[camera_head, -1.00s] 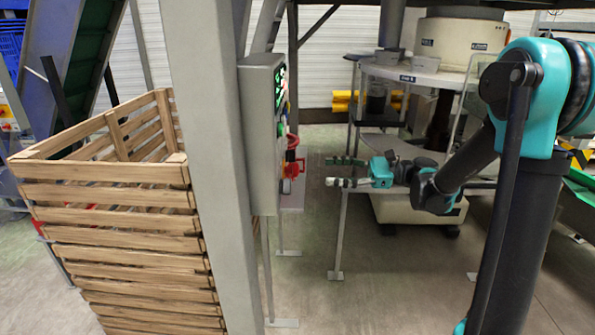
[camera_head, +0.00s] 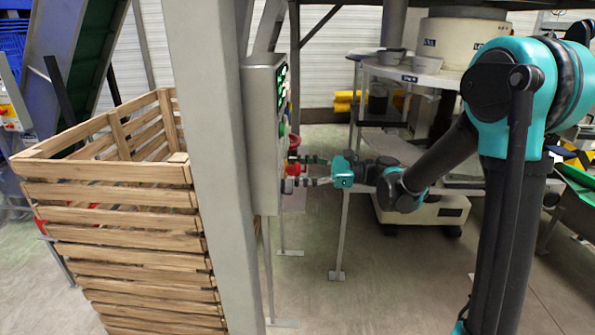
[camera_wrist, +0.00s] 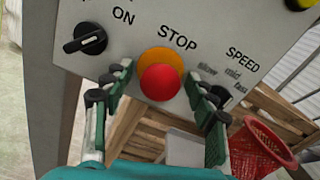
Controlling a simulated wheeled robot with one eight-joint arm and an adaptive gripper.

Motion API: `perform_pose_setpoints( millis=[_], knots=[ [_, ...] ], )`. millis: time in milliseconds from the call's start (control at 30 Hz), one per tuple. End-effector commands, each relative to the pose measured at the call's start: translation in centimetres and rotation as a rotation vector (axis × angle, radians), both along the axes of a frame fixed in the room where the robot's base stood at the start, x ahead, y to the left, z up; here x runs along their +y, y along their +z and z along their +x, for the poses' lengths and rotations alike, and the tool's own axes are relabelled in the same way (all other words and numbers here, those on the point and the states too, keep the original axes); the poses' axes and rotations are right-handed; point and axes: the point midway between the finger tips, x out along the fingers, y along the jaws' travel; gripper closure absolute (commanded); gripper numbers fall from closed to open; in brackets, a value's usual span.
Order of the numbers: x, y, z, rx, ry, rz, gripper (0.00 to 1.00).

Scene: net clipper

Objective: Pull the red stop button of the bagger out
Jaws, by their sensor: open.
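The red stop button (camera_wrist: 160,82) sits on an orange base under the word STOP on the grey control panel (camera_wrist: 200,30) in the wrist view. In the head view the grey control box (camera_head: 262,130) is seen nearly edge-on. My gripper (camera_wrist: 158,108) is open, with one finger on each side of the button's lower part. The fingers look apart from the button, though the depth is hard to tell. In the head view my gripper (camera_head: 305,172) reaches left to the box's front, and the button is hard to make out there.
An ON knob (camera_wrist: 85,38) and a SPEED knob (camera_wrist: 222,93) flank the button. A red basket (camera_wrist: 262,148) shows at lower right in the wrist view. A grey post (camera_head: 208,170) and wooden crate (camera_head: 115,215) stand left in the head view.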

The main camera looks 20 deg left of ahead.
Motion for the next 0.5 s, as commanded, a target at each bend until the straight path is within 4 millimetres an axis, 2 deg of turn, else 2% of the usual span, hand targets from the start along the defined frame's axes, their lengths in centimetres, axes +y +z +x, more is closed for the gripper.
perform_pose_setpoints(
  millis=[33, 400, 467, 500],
  knots=[
    [-0.01, 0.00, 0.00, 0.000, 0.000, 0.000, 0.46],
    [-0.02, 0.00, 0.00, 0.000, 0.000, 0.000, 0.92],
    [-0.02, 0.00, 0.00, 0.000, 0.000, 0.000, 1.00],
    [-0.03, 0.00, 0.01, 0.000, 0.000, 0.000, 1.00]
  ],
)
